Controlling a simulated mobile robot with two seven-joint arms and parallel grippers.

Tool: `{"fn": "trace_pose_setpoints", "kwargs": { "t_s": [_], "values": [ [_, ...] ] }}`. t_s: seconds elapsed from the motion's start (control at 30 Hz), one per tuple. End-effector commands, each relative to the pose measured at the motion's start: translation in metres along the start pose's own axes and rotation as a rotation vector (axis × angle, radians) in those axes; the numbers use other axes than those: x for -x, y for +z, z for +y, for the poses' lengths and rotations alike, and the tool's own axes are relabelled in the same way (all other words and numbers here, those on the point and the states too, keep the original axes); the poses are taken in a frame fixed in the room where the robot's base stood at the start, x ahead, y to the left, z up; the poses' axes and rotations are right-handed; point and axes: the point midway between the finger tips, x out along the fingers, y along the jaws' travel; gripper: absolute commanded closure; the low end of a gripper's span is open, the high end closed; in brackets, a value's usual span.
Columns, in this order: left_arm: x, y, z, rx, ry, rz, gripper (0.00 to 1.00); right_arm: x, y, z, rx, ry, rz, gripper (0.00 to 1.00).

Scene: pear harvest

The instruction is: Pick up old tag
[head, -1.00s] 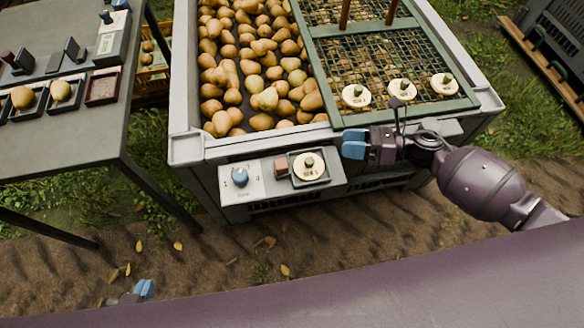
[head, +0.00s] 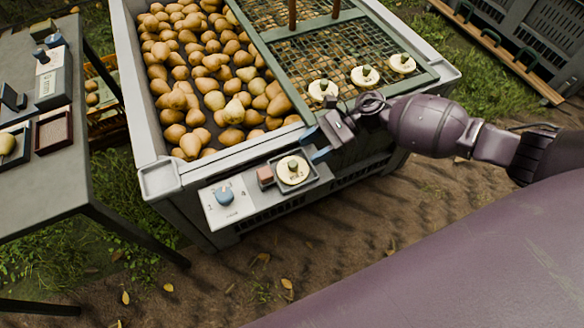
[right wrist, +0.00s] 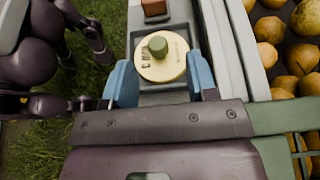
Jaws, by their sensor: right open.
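A round cream tag (head: 293,170) with a green knob sits in a small grey tray (head: 312,185) on the front ledge of the pear bin. The right wrist view shows the same tag (right wrist: 160,57) with dark print on its face. My right gripper (head: 314,145) has blue fingertips and is open, just behind the tag in the head view. In the right wrist view its fingers (right wrist: 161,82) stand apart on either side of the tag's near part; contact is not visible.
Three similar tags (head: 364,76) lie along the green mesh frame (head: 432,76). A pinkish block (head: 265,176) and a blue dial (head: 225,197) are left of the tray. The bin (head: 158,178) holds many pears. A grey table (head: 40,190) stands at left.

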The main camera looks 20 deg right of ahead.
Motion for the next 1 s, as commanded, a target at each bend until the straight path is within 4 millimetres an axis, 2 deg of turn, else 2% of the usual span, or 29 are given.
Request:
{"fn": "trace_pose_setpoints", "kwargs": {
  "t_s": [0.3,0.6,0.9,1.0],
  "values": [
    [0.001,0.001,0.001,-0.006,0.001,-0.001,1.0,-0.042,-0.004,0.004,-0.001,0.002,-0.003,0.47],
    [0.001,-0.002,0.001,-0.008,0.0,0.007,1.0,-0.046,-0.004,0.004,-0.001,0.0,-0.001,0.49],
    [0.0,0.001,0.001,-0.008,0.001,0.002,1.0,-0.046,-0.004,0.004,-0.002,0.0,-0.001,0.95],
    [-0.001,0.002,0.001,-0.008,0.001,-0.001,1.0,-0.046,-0.004,0.004,-0.002,0.0,-0.001,0.97]
  ]
}}
